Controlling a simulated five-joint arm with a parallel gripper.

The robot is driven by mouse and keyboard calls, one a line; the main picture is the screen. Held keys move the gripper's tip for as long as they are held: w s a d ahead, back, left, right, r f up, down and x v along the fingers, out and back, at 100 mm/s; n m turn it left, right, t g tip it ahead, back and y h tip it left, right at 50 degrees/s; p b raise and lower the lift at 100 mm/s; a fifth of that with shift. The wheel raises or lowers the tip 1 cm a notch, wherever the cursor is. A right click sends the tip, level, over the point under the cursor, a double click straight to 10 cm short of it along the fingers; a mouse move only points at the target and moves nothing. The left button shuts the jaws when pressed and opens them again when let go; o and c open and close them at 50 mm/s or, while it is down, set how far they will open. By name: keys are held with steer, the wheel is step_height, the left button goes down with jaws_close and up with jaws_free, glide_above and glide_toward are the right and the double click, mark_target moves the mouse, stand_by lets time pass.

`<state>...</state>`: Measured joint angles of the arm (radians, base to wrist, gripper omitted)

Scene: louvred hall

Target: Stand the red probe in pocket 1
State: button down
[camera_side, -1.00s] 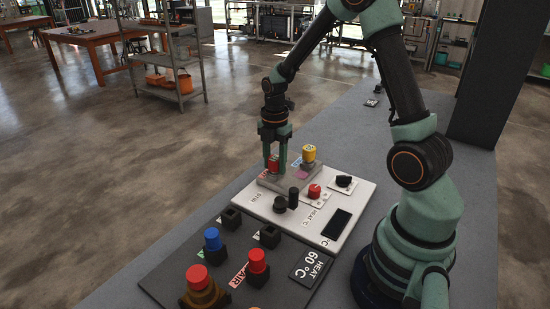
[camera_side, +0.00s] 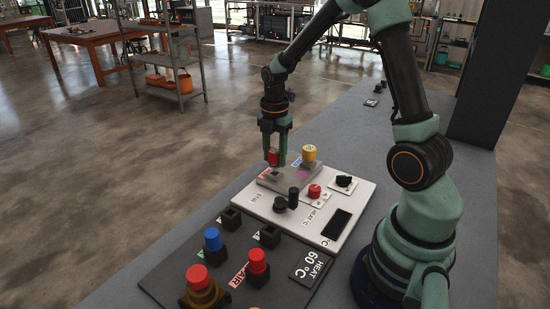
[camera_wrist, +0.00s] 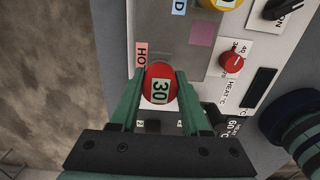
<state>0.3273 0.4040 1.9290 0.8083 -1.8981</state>
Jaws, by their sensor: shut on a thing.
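My gripper (camera_side: 274,160) is shut on the red probe (camera_side: 273,157), whose round red top with the number 30 (camera_wrist: 160,84) lies between the two green fingers in the wrist view. The probe is upright just above the left part of the grey block (camera_side: 288,178), beside its pink label (camera_wrist: 141,54). The dark rack (camera_side: 160,283) is nearer the side camera. It has two empty square pockets (camera_side: 231,218) (camera_side: 270,236); other pockets hold a blue-topped piece (camera_side: 212,240) and a red-topped piece (camera_side: 257,262). I cannot read which pocket is number 1.
A yellow-topped piece (camera_side: 309,153) stands on the grey block's right end. A large brown fitting with a red top (camera_side: 197,275) stands at the rack's near end.

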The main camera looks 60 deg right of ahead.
steer(key=shift+r, duration=3.85)
steer(key=shift+a, duration=0.1)
steer(key=s+a+r+n, duration=0.1)
steer(key=s+a+n, duration=0.2)
steer(key=a, duration=0.6)
steer(key=n, duration=0.3)
glide_above(270, 236)
steer(key=d, duration=0.1)
step_height(270, 236, down, 7)
steer(key=w, duration=0.1)
steer(key=shift+d, duration=0.25)
steer(key=shift+f, duration=1.9)
